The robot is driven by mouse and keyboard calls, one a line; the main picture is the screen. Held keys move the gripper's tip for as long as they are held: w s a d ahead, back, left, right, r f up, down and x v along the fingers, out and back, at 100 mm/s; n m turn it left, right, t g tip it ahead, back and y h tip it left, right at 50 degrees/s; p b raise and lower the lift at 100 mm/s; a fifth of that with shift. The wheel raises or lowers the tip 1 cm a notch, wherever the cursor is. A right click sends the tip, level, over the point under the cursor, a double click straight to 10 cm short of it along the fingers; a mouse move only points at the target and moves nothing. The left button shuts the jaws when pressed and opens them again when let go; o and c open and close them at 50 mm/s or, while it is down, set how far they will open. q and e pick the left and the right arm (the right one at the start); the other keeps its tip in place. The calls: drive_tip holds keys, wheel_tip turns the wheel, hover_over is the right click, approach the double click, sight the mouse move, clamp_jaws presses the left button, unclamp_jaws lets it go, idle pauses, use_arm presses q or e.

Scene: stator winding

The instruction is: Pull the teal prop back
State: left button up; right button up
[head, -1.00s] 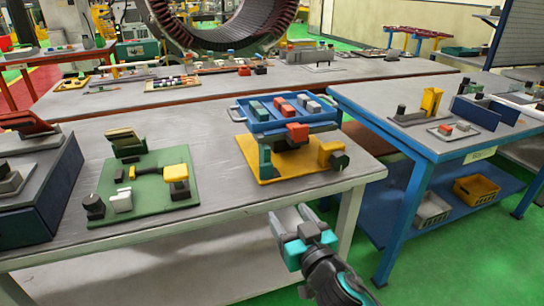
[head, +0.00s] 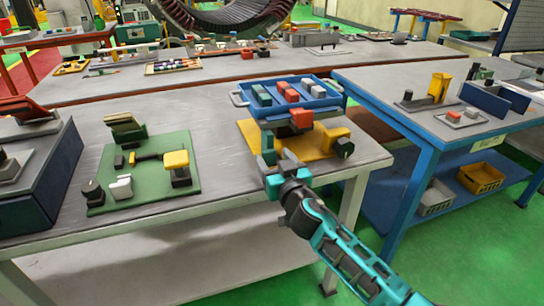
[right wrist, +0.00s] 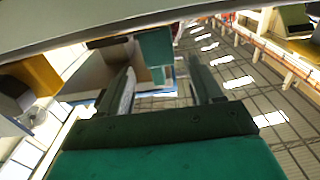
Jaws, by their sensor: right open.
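The teal prop (head: 267,142) stands upright on a yellow plate (head: 325,145), under the left part of a blue tray (head: 290,106). My right gripper (head: 279,163) is open at the table's front edge, just in front of the prop, and hides its lower part. In the right wrist view a teal block (right wrist: 155,45), which looks like the prop, shows ahead between the two spread fingers (right wrist: 162,85). I cannot tell whether a finger touches it. My left gripper is not in view.
The tray holds several coloured blocks, and a red block (head: 301,118) sits under it. A green board (head: 140,160) with parts lies left. Bare table lies between the boards.

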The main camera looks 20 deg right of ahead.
drive_tip(key=shift+w+a, duration=0.1)
drive_tip(key=shift+w, duration=0.75)
clamp_jaws()
